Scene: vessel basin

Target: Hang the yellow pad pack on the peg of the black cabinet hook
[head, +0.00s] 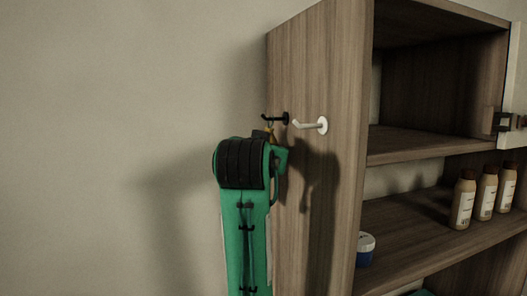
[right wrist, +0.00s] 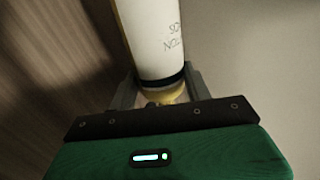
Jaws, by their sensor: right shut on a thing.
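The black cabinet hook (head: 275,119) sticks out to the left from the wooden side of the cabinet. My right gripper (head: 268,137) is just below its peg, mostly hidden behind my green arm. A small piece of the yellow pad pack (head: 270,131) shows under the hook. I cannot tell whether it touches the peg. In the right wrist view my right gripper (right wrist: 161,93) is shut on a yellow part (right wrist: 166,96). Beyond it is a white cylindrical body (right wrist: 150,38) with dark lettering and a dark band. My left gripper is not in view.
A white hook (head: 312,125) sits close to the right of the black one on the same cabinet side (head: 318,75). Shelves on the right hold several bottles (head: 487,193) and a blue and white jar (head: 365,248). The wall on the left is bare.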

